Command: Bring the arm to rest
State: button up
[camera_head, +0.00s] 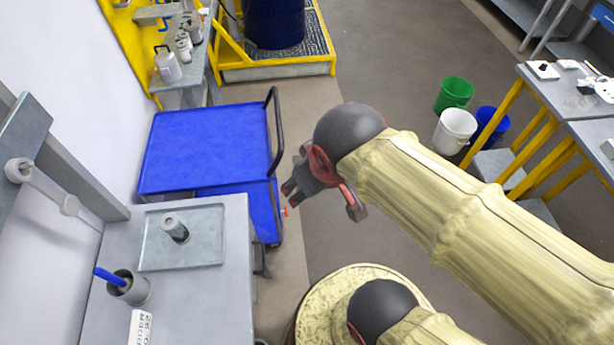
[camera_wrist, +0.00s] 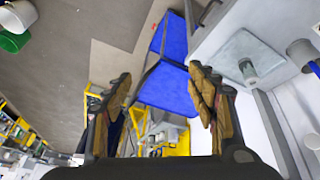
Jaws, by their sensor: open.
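My arm (camera_head: 470,215), in a pale yellow cover, reaches in from the lower right of the head view. My gripper (camera_head: 289,193) hangs in the air beside the right edge of the blue cart. In the wrist view my gripper (camera_wrist: 160,105) shows two brown-padded fingers wide apart, with nothing between them but the distant cart and floor. It is open and empty, and I see it touching nothing.
A grey table (camera_head: 215,295) at lower left bears a tray (camera_head: 205,254) with a small metal cylinder (camera_head: 174,227) and a cup (camera_head: 130,290) holding a blue-handled tool. The blue cart (camera_head: 205,150) stands behind. Buckets (camera_head: 455,130) and open floor lie right.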

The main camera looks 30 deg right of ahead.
jog(key=shift+a+r+m+t+y, duration=0.2)
jog(key=shift+a+r+m, duration=0.1)
jog(key=shift+r, duration=0.2)
jog(key=shift+a+r+m+t+y, duration=0.2)
jog(key=shift+r+m, duration=0.1)
jog(key=shift+r, duration=0.2)
notch_tip(320, 180, down, 6)
jog(key=b, duration=0.5)
jog(key=shift+b, duration=0.4)
jog(key=shift+r, duration=0.25)
jog(key=shift+c, duration=0.2)
jog(key=shift+c, duration=0.5)
